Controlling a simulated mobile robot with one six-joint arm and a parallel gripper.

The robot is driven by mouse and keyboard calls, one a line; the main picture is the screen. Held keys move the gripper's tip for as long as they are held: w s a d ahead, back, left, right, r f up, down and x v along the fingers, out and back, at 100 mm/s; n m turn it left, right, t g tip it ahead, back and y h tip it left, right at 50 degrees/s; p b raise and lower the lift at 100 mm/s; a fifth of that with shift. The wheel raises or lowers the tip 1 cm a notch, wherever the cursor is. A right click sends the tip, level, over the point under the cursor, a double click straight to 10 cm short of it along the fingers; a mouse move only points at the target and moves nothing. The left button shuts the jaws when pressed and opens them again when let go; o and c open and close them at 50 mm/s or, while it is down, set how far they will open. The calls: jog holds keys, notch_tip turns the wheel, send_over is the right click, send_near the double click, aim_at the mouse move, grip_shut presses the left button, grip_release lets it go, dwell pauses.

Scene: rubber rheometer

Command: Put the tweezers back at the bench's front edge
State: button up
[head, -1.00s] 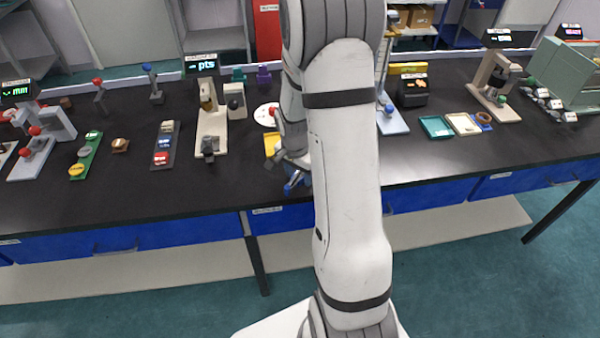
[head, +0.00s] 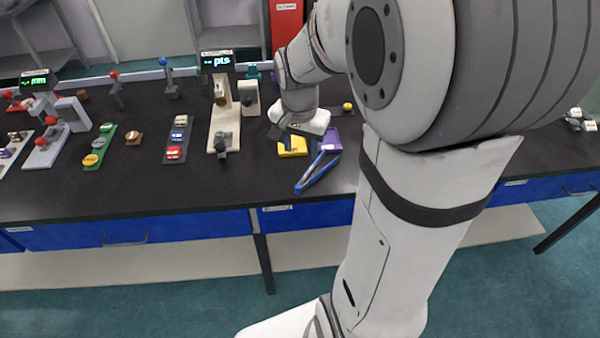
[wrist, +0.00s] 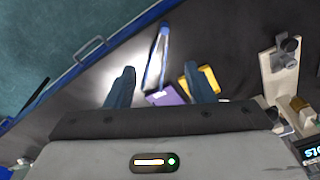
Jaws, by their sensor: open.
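The tweezers (head: 312,176) are a blue V-shaped pair lying on the black bench, near its front edge. One end reaches toward the edge and the other lies by a purple block (head: 331,139). In the wrist view the tweezers (wrist: 158,52) show between and beyond my fingertips, with the purple block (wrist: 166,96) nearer. My gripper (head: 297,139) is above the bench, behind the tweezers in the head view. In the wrist view its two fingers (wrist: 158,75) are spread apart with nothing held between them.
A yellow block (head: 293,147) sits just left of the tweezers. A beige stand (head: 222,128) and a dark tray with coloured pieces (head: 177,140) are further left. Blue drawers (head: 130,232) run below the front edge. My arm hides the bench's right part.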

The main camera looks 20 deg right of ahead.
jog(key=s+a+r+n, duration=0.2)
jog(key=s+a+n, duration=0.1)
jog(key=s, duration=0.3)
jog(key=s+a+r+n+t, duration=0.1)
jog(key=s+a+r+n, duration=0.1)
jog(key=s+n, duration=0.3)
jog(key=shift+s+a+r+n+t+y, duration=0.35)
jog(key=shift+s+a, duration=0.4)
jog(key=shift+s, duration=0.45)
